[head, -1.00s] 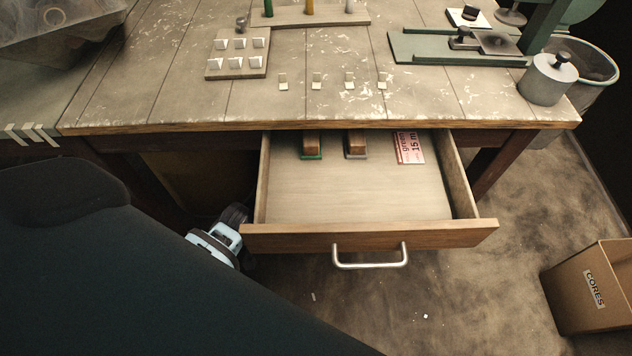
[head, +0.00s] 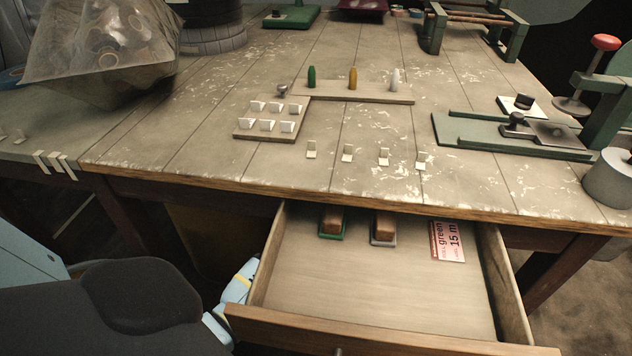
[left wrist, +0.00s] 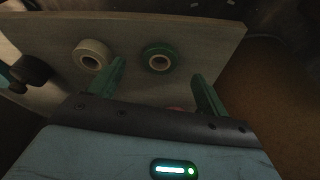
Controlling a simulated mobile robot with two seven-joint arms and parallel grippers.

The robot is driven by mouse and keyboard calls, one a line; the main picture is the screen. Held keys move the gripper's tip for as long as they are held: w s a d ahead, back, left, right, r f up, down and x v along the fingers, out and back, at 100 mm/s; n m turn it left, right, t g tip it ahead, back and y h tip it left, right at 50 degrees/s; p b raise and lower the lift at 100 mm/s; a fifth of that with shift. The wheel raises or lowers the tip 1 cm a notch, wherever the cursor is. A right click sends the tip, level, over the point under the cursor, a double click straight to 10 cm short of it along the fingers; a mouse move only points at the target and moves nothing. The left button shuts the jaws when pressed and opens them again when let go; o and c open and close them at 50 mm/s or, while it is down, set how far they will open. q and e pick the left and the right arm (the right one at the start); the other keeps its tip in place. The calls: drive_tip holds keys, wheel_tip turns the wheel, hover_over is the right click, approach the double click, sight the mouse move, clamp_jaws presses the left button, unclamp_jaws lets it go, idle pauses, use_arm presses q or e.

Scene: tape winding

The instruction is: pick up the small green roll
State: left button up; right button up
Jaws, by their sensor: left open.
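A small green roll (left wrist: 159,57) with a pale core lies on a light board (left wrist: 205,35) in the left wrist view. A pale beige roll (left wrist: 92,55) lies to its left, apart from it. My left gripper (left wrist: 160,70) is open and empty, its two green fingers on either side of the green roll's column in the picture. I cannot tell how far the fingertips are from the roll. In the head view I make out no green roll, and my gripper fingers are hidden. My right gripper is in neither view.
An open drawer (head: 380,285) holds two brown blocks (head: 333,221) and a red-and-white card (head: 447,241) reading "green 15 m". The tabletop (head: 200,150) carries a rack with three pegs (head: 353,92) and a green fixture (head: 460,125).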

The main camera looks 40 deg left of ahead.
use_arm(q)
drive_tip(key=shift+w+f, duration=0.1)
drive_tip(key=shift+f, duration=0.05)
drive_tip(key=b+x, duration=0.1)
drive_tip(key=x, duration=0.1)
drive_tip(key=b+x, duration=0.2)
drive_tip(key=shift+w+a, duration=0.2)
drive_tip(key=shift+a, duration=0.05)
drive_tip(key=shift+w+f, duration=0.1)
drive_tip(key=shift+f, duration=0.25)
drive_tip(key=shift+a, duration=0.1)
drive_tip(key=shift+r, duration=0.15)
drive_tip(key=c, duration=1)
drive_tip(key=shift+c, duration=0.3)
